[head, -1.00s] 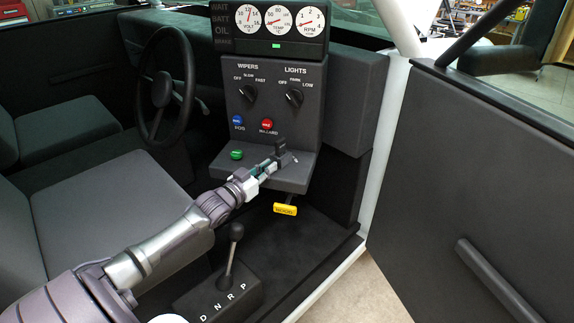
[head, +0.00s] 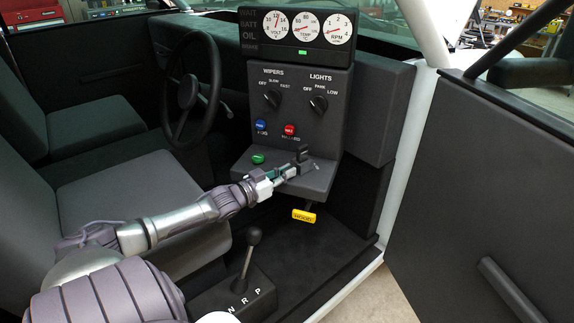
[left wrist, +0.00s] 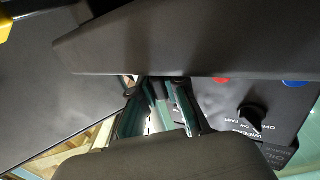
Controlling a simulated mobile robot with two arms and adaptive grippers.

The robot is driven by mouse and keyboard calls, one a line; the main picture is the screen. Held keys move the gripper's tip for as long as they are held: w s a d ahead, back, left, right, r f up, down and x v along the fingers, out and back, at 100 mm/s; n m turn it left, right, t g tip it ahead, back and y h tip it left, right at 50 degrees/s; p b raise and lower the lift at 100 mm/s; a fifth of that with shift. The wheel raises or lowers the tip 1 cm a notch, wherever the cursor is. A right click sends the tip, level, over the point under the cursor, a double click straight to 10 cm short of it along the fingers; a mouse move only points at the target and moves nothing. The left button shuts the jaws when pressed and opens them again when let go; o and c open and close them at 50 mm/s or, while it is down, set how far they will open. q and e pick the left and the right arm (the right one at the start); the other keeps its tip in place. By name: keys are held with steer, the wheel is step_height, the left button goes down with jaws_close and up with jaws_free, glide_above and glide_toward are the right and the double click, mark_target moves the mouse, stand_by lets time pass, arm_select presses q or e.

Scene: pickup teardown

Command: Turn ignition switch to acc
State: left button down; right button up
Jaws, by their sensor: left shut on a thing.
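The ignition switch (head: 302,154) appears as a small dark upright piece on the ledge (head: 322,178) at the bottom of the dash panel, with small print beside it. My left gripper (head: 290,170) reaches in from the lower left, and its fingertips are at the switch, shut on it. In the left wrist view the teal fingers (left wrist: 157,108) show below a dark slab, and what is between their tips is mostly hidden. I cannot read the switch's position. My right gripper is not in view.
The ledge also carries a green button (head: 258,159). Above are blue (head: 261,125) and red (head: 289,130) buttons, wiper (head: 272,100) and light (head: 318,104) knobs. A yellow hood handle (head: 304,216) hangs below. The gear lever (head: 252,245) stands near my arm. The steering wheel (head: 190,92) is left.

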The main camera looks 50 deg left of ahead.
arm_select(q)
steer(key=c, duration=1.2)
jaws_free()
steer(key=s, duration=1.2)
steer(key=shift+a, duration=0.35)
